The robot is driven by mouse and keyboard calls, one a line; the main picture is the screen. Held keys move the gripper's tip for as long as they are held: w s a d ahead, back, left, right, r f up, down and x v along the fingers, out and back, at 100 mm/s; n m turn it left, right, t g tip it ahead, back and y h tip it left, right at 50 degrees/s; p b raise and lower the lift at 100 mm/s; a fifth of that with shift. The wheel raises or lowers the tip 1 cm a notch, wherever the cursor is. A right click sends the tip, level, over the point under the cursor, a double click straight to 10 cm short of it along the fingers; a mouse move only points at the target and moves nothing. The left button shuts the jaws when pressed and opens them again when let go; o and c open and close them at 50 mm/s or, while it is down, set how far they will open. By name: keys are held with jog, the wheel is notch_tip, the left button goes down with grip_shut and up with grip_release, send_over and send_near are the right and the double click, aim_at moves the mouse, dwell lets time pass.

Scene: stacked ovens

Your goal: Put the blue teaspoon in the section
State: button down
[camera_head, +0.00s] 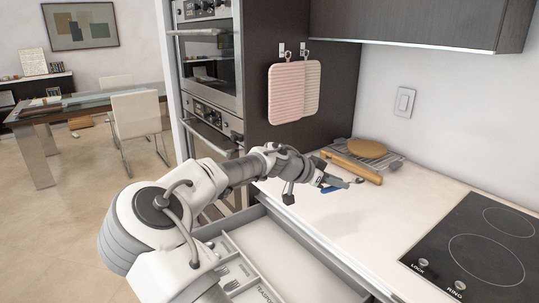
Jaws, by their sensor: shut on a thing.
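A small blue item, apparently the teaspoon (331,189), is at the end of my gripper (333,182). My gripper is shut on it, above the white counter near the wooden board. The fingers are small in the picture and hide part of the spoon. An open drawer (311,258) under the counter holds a white divided organizer (268,278). The organizer's sections carry dark lettering; one reads like "TEASPOON". Utensil shapes mark the sections. My arm hides the left part of the drawer.
A wire rack (385,160) with a round wooden board (367,148) and a long wooden piece (351,166) lies at the counter's back. A black cooktop (480,245) is at right. Stacked ovens (208,75) stand at left. The counter's middle is clear.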

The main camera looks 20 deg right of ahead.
jog(key=shift+a+r+t, duration=0.2)
jog(key=shift+a+t, duration=0.05)
jog(key=shift+t, duration=0.05)
jog(key=s+a+r+n+t+y+p, duration=0.15)
jog(key=a+n+t+y+p, duration=0.35)
jog(key=a, duration=0.6)
jog(key=s+a+r+n+t+y+p, duration=0.1)
jog(key=s+a+n+t+y+p, duration=0.2)
jog(key=a+n, duration=0.6)
jog(key=s+a+f+m+t+p, duration=0.1)
jog(key=a+f, duration=0.2)
jog(key=f, duration=0.4)
jog(key=shift+s+a+f, duration=0.15)
jog(key=shift+s+f, duration=0.1)
jog(key=shift+s, duration=0.1)
